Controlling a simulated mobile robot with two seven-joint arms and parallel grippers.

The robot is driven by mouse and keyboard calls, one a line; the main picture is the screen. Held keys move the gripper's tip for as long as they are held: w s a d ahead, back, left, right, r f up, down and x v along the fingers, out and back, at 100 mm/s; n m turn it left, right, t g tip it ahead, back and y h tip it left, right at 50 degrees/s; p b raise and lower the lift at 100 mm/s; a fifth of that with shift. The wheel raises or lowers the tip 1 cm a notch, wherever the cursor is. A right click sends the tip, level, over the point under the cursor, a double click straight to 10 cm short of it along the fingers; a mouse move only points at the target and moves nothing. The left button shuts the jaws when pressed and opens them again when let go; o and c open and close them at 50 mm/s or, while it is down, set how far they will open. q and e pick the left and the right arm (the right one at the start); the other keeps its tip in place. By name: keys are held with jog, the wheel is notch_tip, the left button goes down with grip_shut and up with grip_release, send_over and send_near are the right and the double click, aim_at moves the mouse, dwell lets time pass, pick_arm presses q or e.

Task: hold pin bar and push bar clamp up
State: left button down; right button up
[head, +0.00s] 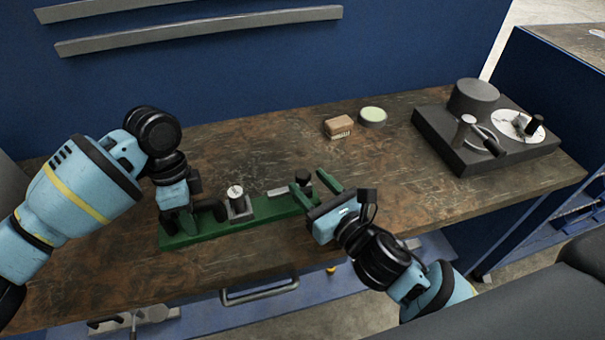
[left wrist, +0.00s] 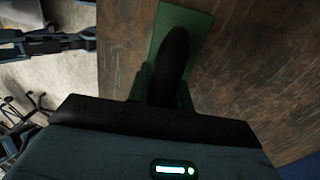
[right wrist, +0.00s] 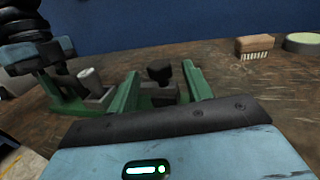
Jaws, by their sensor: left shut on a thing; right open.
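A long green base (head: 262,212) lies along the table's front edge. It carries a grey block with a metal cylinder (head: 236,192), also in the right wrist view (right wrist: 91,82), and a black knob (head: 303,176) at its right part. I cannot tell which part is the pin bar or the bar clamp. My left gripper (head: 190,218) is shut on a black rounded handle (left wrist: 174,58) at the base's left end. My right gripper (head: 309,182) is open, its green fingers apart. In the right wrist view the knob (right wrist: 160,72) appears between the fingers without visible contact.
A brush with a wooden back (head: 338,125) and a round tin (head: 373,116) stand behind the base. A dark device with a white dial (head: 519,124) stands at the right. A drawer handle (head: 260,292) juts below the front edge. The table's middle is clear.

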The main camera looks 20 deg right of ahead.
aim_at(307, 181)
jog(key=shift+x, duration=1.8)
jog(key=shift+c, duration=0.4)
grip_shut()
